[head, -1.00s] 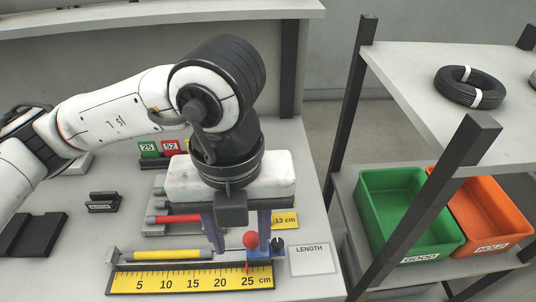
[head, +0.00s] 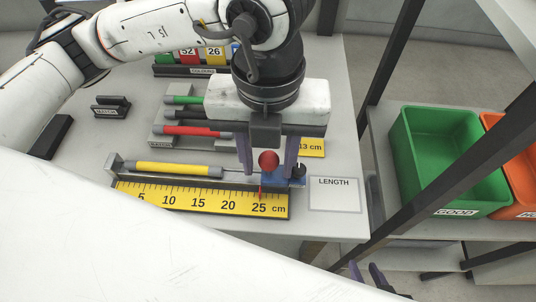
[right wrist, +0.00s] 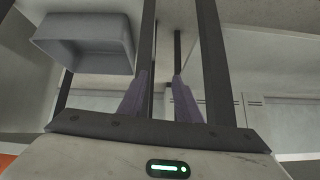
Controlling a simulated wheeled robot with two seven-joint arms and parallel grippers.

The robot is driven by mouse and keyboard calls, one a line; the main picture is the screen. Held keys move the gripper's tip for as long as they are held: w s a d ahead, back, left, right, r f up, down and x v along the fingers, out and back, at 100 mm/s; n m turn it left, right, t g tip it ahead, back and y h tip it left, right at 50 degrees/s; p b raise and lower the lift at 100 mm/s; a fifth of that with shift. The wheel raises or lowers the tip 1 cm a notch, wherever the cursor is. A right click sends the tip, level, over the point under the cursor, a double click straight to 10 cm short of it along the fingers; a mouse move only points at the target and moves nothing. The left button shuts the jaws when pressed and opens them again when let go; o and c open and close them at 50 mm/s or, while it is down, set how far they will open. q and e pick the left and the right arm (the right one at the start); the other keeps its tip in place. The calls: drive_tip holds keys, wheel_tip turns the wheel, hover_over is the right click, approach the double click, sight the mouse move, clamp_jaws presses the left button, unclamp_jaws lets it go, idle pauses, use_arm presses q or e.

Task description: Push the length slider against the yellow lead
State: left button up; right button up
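The yellow lead (head: 172,168) lies along the length gauge, its left end near the end stop (head: 115,163). Its grey right end is near the 17 mark of the yellow scale (head: 200,200). The blue length slider (head: 272,181) with its red ball knob (head: 268,160) sits near 25, with a gap between it and the grey end. A thin light line spans that gap; I cannot tell what it is. My left gripper (head: 269,170) is open, pointing down, its fingers on either side of the knob. My right gripper (head: 367,277) is open and empty, low in the head view; its fingers also show in the right wrist view (right wrist: 160,98).
A rack with green (head: 183,100), black and red (head: 185,131) leads stands behind the gauge. A LENGTH card (head: 334,194) lies to its right. A green GOOD bin (head: 455,155) and an orange bin (head: 515,150) are on the right shelf. My white arm covers the lower left.

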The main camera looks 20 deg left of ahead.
use_arm(q)
drive_tip(key=shift+f, duration=0.25)
use_arm(e)
drive_tip(key=shift+w+a+r, duration=0.4)
drive_tip(key=shift+r, duration=0.05)
use_arm(q)
drive_tip(key=shift+s+d+f+b, duration=0.1)
drive_tip(key=shift+f+b, duration=0.1)
drive_tip(key=shift+b, duration=0.15)
use_arm(e)
drive_tip(key=shift+s+d+f, duration=0.2)
drive_tip(key=shift+s+f, duration=0.1)
drive_tip(key=shift+f, duration=0.45)
